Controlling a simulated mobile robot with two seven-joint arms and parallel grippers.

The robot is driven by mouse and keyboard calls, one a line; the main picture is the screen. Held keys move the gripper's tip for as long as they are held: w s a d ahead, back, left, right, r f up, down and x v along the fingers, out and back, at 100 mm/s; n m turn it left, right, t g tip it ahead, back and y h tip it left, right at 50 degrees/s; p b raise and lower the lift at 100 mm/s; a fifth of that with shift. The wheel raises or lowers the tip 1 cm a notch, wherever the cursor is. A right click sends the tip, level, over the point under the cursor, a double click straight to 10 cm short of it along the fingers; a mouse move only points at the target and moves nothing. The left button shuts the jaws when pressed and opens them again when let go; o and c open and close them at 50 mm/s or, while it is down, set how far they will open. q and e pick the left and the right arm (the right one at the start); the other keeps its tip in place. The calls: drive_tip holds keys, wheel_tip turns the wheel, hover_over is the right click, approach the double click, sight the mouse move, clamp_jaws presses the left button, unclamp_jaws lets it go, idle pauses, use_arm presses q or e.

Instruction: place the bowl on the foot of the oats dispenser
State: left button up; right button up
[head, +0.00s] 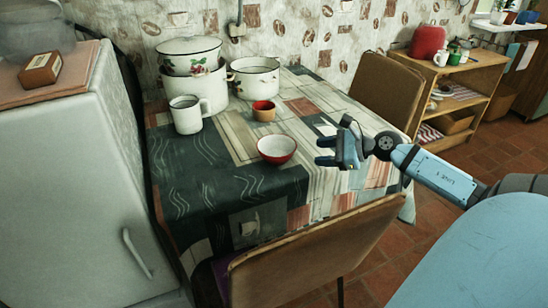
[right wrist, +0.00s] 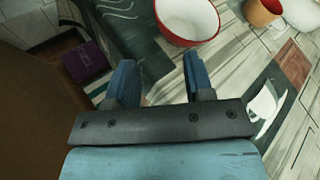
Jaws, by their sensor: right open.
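A bowl (head: 276,149), white inside and red outside, stands upright on the cloth-covered table, near its middle. My right gripper (head: 327,152) is above the table, to the right of the bowl, open and empty. In the right wrist view the bowl (right wrist: 188,18) is beyond the two blue fingertips, apart from them and cut off by the top edge. I cannot make out an oats dispenser in either view. My left gripper is not in view.
A small orange-brown cup (head: 264,111), a white mug (head: 186,115) and enamel pots (head: 257,78) stand behind the bowl. Chairs flank the table at the front (head: 310,255) and right (head: 385,92). A fridge (head: 75,180) is at left. The table's front part is clear.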

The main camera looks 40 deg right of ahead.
approach(266, 157)
drive_tip(key=shift+s+d+f+b, duration=0.2)
drive_tip(key=shift+d+b, duration=0.2)
drive_tip(key=shift+d, duration=0.45)
drive_tip(key=shift+w+a+f, duration=0.25)
drive_tip(key=shift+w+a, duration=0.1)
drive_tip(key=shift+w, duration=0.25)
drive_tip(key=shift+w+a+f, duration=0.1)
drive_tip(key=shift+w+a, duration=0.05)
drive_tip(key=shift+w, duration=0.05)
drive_tip(key=b+x, duration=0.1)
drive_tip(key=x, duration=0.3)
drive_tip(key=shift+a, duration=0.1)
drive_tip(key=shift+w+a, duration=0.1)
drive_tip(key=shift+w, duration=0.1)
drive_tip(key=c, duration=0.7)
clamp_jaws()
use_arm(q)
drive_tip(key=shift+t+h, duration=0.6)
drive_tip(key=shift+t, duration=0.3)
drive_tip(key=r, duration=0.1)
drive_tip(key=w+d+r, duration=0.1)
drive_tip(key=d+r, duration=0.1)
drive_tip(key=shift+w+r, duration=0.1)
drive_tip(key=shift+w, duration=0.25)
